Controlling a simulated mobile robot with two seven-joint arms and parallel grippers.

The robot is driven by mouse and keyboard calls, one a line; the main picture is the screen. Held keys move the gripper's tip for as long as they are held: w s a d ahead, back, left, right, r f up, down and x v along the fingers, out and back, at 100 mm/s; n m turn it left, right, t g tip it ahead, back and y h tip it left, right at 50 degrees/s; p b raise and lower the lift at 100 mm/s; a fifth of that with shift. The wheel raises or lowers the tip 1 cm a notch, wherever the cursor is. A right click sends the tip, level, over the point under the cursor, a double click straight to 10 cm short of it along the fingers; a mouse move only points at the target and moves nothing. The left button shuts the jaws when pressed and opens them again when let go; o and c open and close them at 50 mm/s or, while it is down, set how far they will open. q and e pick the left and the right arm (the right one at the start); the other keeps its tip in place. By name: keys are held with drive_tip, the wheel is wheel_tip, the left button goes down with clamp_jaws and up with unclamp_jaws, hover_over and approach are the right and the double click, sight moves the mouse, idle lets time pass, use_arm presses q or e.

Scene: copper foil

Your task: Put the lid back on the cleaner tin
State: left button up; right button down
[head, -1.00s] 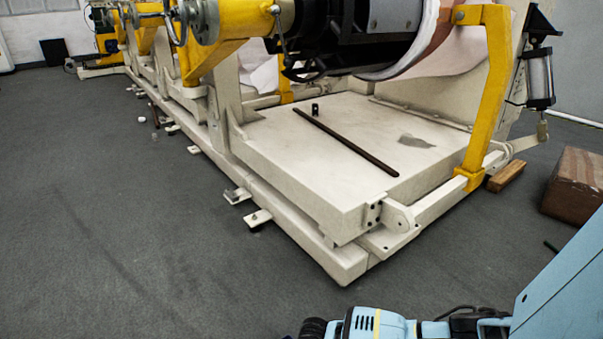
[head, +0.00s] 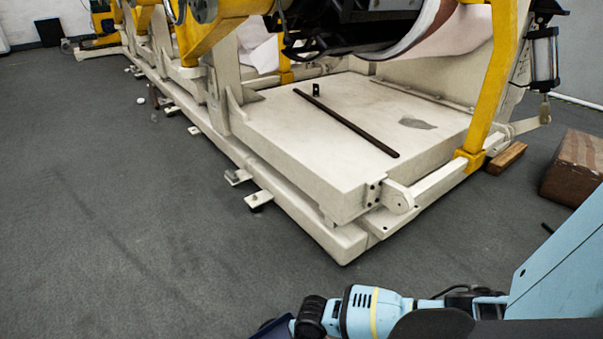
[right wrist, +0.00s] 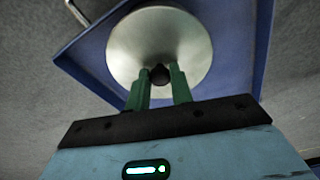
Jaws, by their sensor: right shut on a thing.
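In the right wrist view, a round silvery lid (right wrist: 160,35) with a dark knob (right wrist: 159,74) shows over a blue tray (right wrist: 82,62). The green fingers of my right gripper (right wrist: 159,80) are shut on the knob, one on each side. The lid hides what is under it, so I cannot tell whether it touches anything below. I cannot make out the cleaner tin in either view. My left gripper is in neither view.
A cream machine base (head: 300,160) bears a dark rod (head: 345,125). A brown box (head: 575,170) stands right. The grey floor at left is open.

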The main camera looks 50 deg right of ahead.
idle(0.7)
drive_tip(key=c, duration=0.7)
unclamp_jaws()
drive_tip(key=shift+o, duration=0.2)
drive_tip(key=shift+r+p, duration=0.15)
drive_tip(key=shift+p, duration=0.15)
drive_tip(key=shift+r+p, duration=2.85)
drive_tip(key=shift+r, duration=0.5)
clamp_jaws()
